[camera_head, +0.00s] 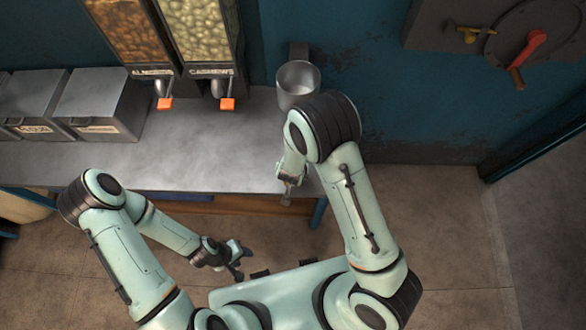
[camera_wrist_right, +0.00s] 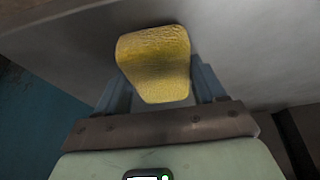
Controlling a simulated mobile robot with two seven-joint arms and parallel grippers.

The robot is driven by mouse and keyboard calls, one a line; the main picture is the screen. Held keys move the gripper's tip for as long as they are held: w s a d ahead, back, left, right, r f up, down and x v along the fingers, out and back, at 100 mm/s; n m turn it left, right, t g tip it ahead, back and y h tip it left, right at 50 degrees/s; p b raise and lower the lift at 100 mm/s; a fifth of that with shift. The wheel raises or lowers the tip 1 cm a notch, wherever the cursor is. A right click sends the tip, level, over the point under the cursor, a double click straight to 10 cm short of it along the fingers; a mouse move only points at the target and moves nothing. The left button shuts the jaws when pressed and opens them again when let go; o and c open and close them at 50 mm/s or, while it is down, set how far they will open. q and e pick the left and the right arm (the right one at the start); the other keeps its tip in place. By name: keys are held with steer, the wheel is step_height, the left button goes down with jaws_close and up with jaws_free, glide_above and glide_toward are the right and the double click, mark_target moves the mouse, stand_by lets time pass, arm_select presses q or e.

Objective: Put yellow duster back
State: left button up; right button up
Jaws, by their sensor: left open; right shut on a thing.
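The yellow duster (camera_wrist_right: 155,60) is a textured yellow block in the right wrist view. It sits between the two fingers of my right gripper (camera_wrist_right: 160,86), which is shut on it. A grey surface lies close beyond it; I cannot tell whether they touch. In the head view my right gripper (camera_head: 288,190) is at the front edge of the grey counter (camera_head: 215,170), and the duster is hidden there. My left gripper (camera_head: 240,262) is open and empty, low in front of the counter and away from it.
Two dispensers with orange levers, one labelled cashews (camera_head: 205,40), hang above the counter. Grey boxes (camera_head: 100,100) stand at its left. A metal cup (camera_head: 298,82) is at its right end by the wall. The counter's middle is clear. A red-handled lever (camera_head: 530,45) is on the right wall.

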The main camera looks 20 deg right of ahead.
steer(key=o, duration=0.8)
steer(key=shift+d+f, duration=0.1)
steer(key=shift+f, duration=0.05)
steer(key=o, duration=0.3)
steer(key=shift+s, duration=0.2)
steer(key=shift+w, duration=0.1)
